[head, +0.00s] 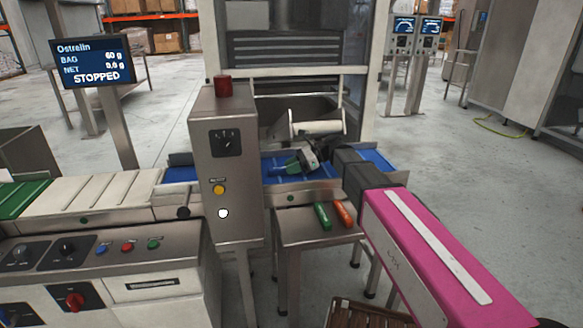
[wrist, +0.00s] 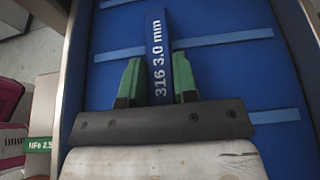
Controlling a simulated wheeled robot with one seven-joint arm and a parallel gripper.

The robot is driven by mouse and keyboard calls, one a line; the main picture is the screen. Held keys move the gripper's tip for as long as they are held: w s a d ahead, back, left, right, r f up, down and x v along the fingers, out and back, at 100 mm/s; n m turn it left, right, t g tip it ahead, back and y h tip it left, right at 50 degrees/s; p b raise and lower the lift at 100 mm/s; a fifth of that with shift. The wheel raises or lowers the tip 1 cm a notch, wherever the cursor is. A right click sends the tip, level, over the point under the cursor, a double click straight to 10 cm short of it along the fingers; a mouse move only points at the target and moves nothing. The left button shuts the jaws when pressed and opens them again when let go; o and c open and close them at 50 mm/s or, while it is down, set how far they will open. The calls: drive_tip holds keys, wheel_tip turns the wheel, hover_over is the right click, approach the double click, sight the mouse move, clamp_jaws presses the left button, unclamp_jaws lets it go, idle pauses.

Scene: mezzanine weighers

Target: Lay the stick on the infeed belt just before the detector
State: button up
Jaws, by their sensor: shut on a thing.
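A blue stick (wrist: 158,45) marked "316 3.0 mm" is held between the green fingers of my gripper (wrist: 156,78), pointing away from the wrist. My gripper (head: 290,168) is over the blue cleated belt (wrist: 227,65), to the right of the grey cabinet. The belt also shows in the head view (head: 372,160). I cannot tell whether the stick touches the belt or is just above it. The grey cabinet (head: 226,165), with a dial, a red beacon and buttons, hides part of the belt; the detector's opening is not clearly seen.
A green stick (head: 323,216) and an orange stick (head: 344,214) lie on a small steel shelf (head: 290,234) in front of the belt. A white belt (head: 110,190) runs to the left. A screen (head: 92,60) reads "STOPPED". A control panel (head: 100,250) stands front left.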

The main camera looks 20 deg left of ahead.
drive_tip(key=shift+f, duration=0.1)
drive_tip(key=o, duration=0.9)
drive_tip(key=shift+o, duration=0.2)
drive_tip(key=shift+w+d+r, duration=0.1)
drive_tip(key=shift+d+r, duration=0.1)
drive_tip(key=shift+r, duration=0.05)
drive_tip(key=v, duration=1.1)
drive_tip(key=shift+w+d+r, duration=0.1)
drive_tip(key=shift+d, duration=0.15)
